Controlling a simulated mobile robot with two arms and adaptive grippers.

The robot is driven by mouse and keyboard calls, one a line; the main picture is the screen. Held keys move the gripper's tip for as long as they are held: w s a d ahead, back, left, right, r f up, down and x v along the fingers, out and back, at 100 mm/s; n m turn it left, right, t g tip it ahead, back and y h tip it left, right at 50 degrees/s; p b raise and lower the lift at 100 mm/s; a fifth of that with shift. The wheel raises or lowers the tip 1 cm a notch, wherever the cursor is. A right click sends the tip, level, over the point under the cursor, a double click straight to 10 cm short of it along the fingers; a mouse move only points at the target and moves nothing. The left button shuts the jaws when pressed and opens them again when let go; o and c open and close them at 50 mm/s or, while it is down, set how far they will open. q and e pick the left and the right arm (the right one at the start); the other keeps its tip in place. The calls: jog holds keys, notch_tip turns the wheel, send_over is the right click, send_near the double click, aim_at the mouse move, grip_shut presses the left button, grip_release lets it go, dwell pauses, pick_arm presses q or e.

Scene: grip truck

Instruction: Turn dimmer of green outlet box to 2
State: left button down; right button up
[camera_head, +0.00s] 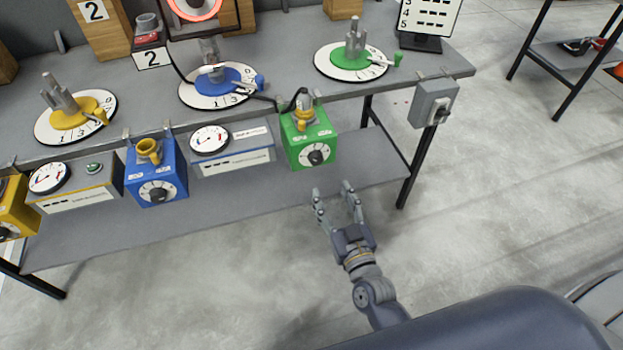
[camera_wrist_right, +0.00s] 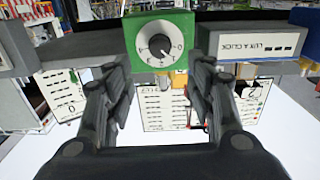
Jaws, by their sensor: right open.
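The green outlet box (camera_head: 308,136) hangs at the front edge of the upper bench. Its dimmer (camera_head: 316,155) is a black knob on a white dial on the front face. My right gripper (camera_head: 335,188) is open and empty, a little below and in front of the box. In the right wrist view the green box (camera_wrist_right: 160,22) is at top centre with the dimmer (camera_wrist_right: 160,47) facing me, appearing upside down. There the open fingers of my right gripper (camera_wrist_right: 160,88) stand on both sides, below the dial and apart from it. My left gripper is not in view.
A blue outlet box (camera_head: 157,175) and a white meter box (camera_head: 232,150) hang left of the green one. A grey switch box (camera_head: 432,103) hangs to the right. A lower shelf (camera_head: 230,205) runs beneath. The floor in front is clear.

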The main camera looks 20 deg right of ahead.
send_near(318, 162)
jog(key=w, duration=0.7)
jog(key=shift+w+a, duration=0.1)
jog(key=shift+a, duration=0.1)
jog(key=shift+w, duration=0.75)
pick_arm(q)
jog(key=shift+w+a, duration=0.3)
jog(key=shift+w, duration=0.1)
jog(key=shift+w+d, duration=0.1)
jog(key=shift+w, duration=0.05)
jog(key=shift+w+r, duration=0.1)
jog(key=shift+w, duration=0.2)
pick_arm(e)
jog(key=c, duration=1.1)
